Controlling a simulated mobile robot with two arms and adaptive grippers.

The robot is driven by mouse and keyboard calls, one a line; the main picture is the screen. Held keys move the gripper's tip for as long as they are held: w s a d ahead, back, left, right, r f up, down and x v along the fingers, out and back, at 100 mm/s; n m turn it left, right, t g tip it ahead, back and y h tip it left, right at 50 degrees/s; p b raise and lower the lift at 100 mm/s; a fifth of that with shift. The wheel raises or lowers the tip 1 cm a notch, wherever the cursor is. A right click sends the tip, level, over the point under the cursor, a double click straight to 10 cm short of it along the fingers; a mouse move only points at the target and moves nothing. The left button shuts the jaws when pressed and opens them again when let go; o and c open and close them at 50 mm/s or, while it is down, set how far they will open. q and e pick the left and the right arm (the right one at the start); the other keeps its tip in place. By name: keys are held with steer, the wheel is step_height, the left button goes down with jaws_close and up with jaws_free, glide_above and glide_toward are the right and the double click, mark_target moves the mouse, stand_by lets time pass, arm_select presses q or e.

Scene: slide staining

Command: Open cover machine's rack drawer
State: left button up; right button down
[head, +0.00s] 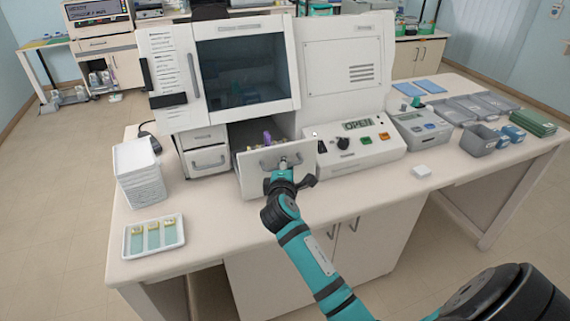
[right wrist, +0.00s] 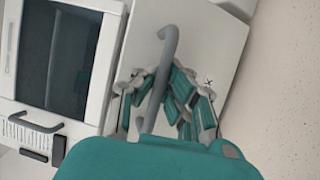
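The cover machine (head: 345,60) is a white unit with a dark window. Its rack drawer (head: 253,176) stands pulled out below the window, and purple and yellowish items show inside. My right gripper (head: 284,166) is at the drawer's front. In the right wrist view the grey bar handle (right wrist: 168,52) runs between the teal and grey fingers of this gripper (right wrist: 160,78). The fingers converge from both sides and look shut on the bar, though the contact is partly hidden. My left gripper is not in view.
A control panel reading OPEN (head: 358,124) is right of the drawer, and a shut small drawer (head: 207,160) is left of it. A slide tray (head: 176,240) and a white stack (head: 137,172) stand at the left. The table front (head: 225,222) is clear.

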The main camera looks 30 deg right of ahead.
steer(key=shift+s+r, duration=0.15)
steer(key=c, duration=1.9)
jaws_free()
steer(key=o, duration=0.5)
steer(key=shift+a, duration=0.1)
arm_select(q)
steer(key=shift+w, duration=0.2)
arm_select(e)
steer(key=v, duration=1.2)
